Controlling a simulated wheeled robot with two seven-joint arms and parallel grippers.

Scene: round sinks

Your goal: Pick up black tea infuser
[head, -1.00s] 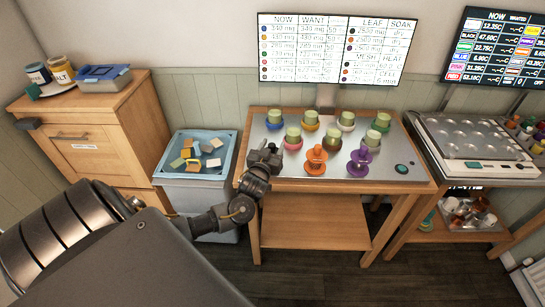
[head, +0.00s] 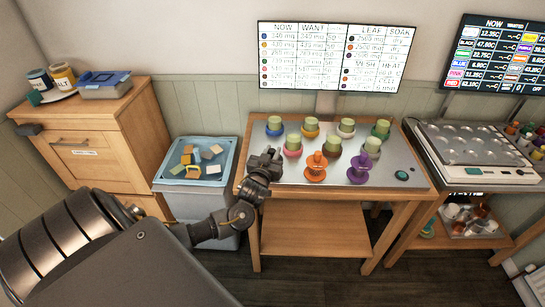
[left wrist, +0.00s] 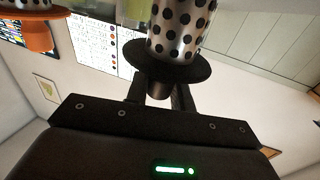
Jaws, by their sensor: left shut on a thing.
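The black tea infuser (left wrist: 172,63) shows in the left wrist view as a black disc with a dotted metal mesh cylinder and a short dark knob. My left gripper (left wrist: 157,92) is shut on that knob. In the head view my left gripper (head: 266,162) is over the left edge of the metal-topped table; the black infuser cannot be told apart from the dark gripper there. An orange infuser (head: 316,167) stands to its right, and a purple infuser (head: 358,168) farther right. My right gripper is not in view.
Several cups with green tops, such as the pink one (head: 293,151), stand behind the infusers on the table (head: 400,160). A blue-rimmed bin (head: 160,178) with blocks is left of it. A wooden cabinet (head: 95,135) is farther left. A second bench (head: 450,172) is at the right.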

